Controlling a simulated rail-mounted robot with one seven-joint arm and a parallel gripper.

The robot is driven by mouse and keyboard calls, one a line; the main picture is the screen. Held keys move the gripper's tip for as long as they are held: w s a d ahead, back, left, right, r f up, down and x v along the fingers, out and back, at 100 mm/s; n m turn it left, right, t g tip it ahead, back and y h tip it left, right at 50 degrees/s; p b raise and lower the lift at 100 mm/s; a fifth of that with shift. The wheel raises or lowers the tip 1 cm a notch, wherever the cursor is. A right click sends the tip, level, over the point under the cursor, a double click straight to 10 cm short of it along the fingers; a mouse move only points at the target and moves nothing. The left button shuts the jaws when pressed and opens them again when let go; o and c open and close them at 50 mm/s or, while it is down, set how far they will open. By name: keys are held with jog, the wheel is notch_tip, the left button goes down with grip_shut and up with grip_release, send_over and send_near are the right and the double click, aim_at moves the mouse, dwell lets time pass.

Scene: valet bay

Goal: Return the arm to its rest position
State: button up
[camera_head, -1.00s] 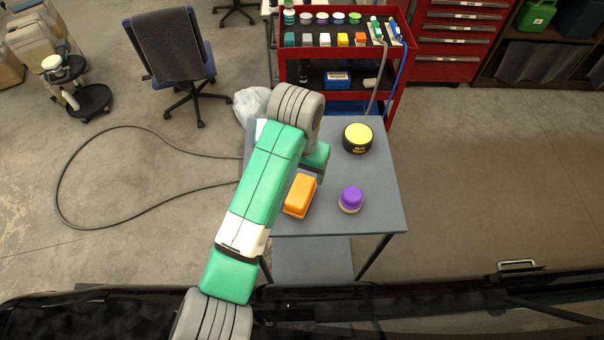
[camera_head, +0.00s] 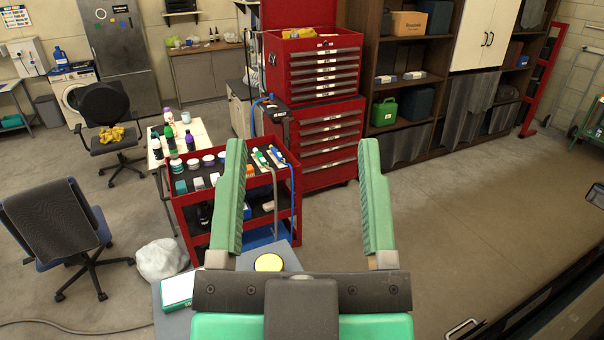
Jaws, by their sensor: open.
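My gripper (camera_head: 304,205) is large in the lower middle of the head view. Its two green fingers stand wide apart and point up in the picture. Nothing is between the fingertips except the view of the floor and cabinet behind. My gripper's dark palm and green wrist cover much of the grey table (camera_head: 172,323), of which only the left and far parts show. The yellow lid of a round tub (camera_head: 269,262) shows just beyond the palm.
A red tool cart (camera_head: 240,190) with bottles and tubs stands behind the table, left of my gripper. A red drawer cabinet (camera_head: 330,140) stands behind it. A white bag (camera_head: 162,259) and an office chair (camera_head: 60,225) are at left.

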jog(key=shift+s+r, duration=0.1)
jog(key=shift+r, duration=0.05)
jog(key=shift+r+p, duration=2.45)
jog(key=shift+p, duration=0.1)
